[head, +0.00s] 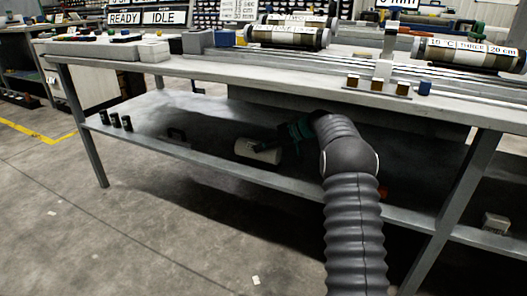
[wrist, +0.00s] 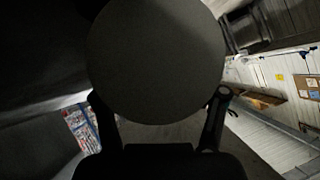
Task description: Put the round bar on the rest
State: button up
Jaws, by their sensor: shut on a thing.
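The round bar (head: 262,153) shows in the head view as a short pale cylinder over the lower shelf, under the bench top. My gripper (head: 262,146) is around it, with my arm reaching in from the front right. In the wrist view the bar's round grey end (wrist: 155,60) fills the upper middle, between the two fingers of my gripper (wrist: 160,102). The gripper is shut on the bar. I cannot tell whether the bar touches the shelf. I cannot tell for sure which thing is the rest; a small stand with brown blocks (head: 379,87) is on the bench top.
The bench top (head: 300,84) overhangs the bar and my gripper. Several small black cylinders (head: 114,120) stand at the lower shelf's left end, with a dark handle-like item (head: 177,134) further right. Labelled core tubes (head: 288,37) lie on top. A table leg (head: 455,205) stands at right.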

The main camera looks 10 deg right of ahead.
jog(key=shift+f, duration=0.3)
jog(key=shift+f, duration=0.15)
jog(key=o, duration=1.6)
jog(key=shift+d+r, duration=0.25)
jog(key=shift+r, duration=0.05)
jog(key=v, duration=0.4)
jog(key=shift+s+d+r, duration=0.1)
jog(key=shift+d+r, duration=0.05)
jog(key=shift+d, duration=0.05)
jog(key=s+d, duration=0.1)
jog(key=d, duration=0.2)
jog(key=s+d, duration=0.2)
jog(key=d, duration=0.2)
jog(key=s+d+b, duration=0.1)
jog(key=d, duration=0.3)
jog(key=shift+s, duration=0.2)
